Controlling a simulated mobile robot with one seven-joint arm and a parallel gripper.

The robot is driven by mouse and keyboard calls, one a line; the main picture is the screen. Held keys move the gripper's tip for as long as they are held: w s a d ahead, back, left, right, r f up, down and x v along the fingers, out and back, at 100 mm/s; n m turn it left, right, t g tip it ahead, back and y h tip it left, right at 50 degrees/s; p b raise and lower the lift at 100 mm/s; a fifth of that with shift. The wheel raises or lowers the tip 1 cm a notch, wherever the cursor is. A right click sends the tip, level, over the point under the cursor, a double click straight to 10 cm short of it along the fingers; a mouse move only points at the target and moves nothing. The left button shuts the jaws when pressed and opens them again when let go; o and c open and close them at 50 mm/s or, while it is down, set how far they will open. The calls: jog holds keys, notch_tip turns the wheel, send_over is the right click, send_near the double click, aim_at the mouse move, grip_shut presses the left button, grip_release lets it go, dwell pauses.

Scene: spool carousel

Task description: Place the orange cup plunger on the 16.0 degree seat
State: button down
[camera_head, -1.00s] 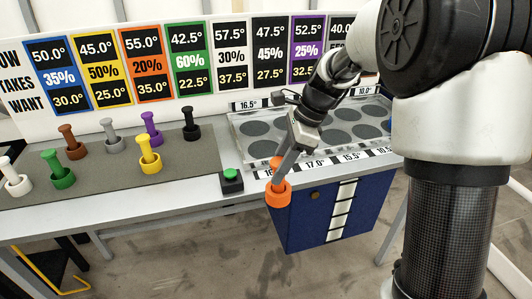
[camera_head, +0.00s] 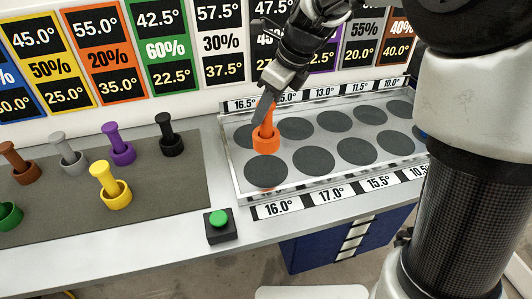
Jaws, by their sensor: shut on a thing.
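The orange cup plunger (camera_head: 266,140) is upright, a round cup with a stem. My gripper (camera_head: 265,110) is shut on its stem from above. The plunger appears over the left part of the seat tray (camera_head: 236,172), between the back-left seat and the front-left seat in the picture. I cannot tell whether it touches the tray. The 16.0 degree seat (camera_head: 266,173) is the dark disc at the front left, behind the 16.0° label (camera_head: 278,209). It looks empty, and the plunger's cup shows just behind it.
A grey mat (camera_head: 80,215) at left holds brown, grey, purple (camera_head: 121,150), black (camera_head: 170,141), yellow (camera_head: 113,194) and green plungers. A green button on a black box (camera_head: 220,225) stands left of the tray's front. A sign board stands behind.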

aim_at(266, 123)
jog(key=shift+w+f, duration=0.2)
notch_tip(266, 123, down, 4)
jog(key=shift+s+r+b, duration=0.1)
jog(key=shift+s+b, duration=0.05)
jog(key=shift+b, duration=0.4)
jog(key=shift+f+b, duration=0.6)
jog(key=shift+f, duration=2.25)
jog(key=c, duration=1.2)
grip_release()
jog(key=shift+f, duration=0.1)
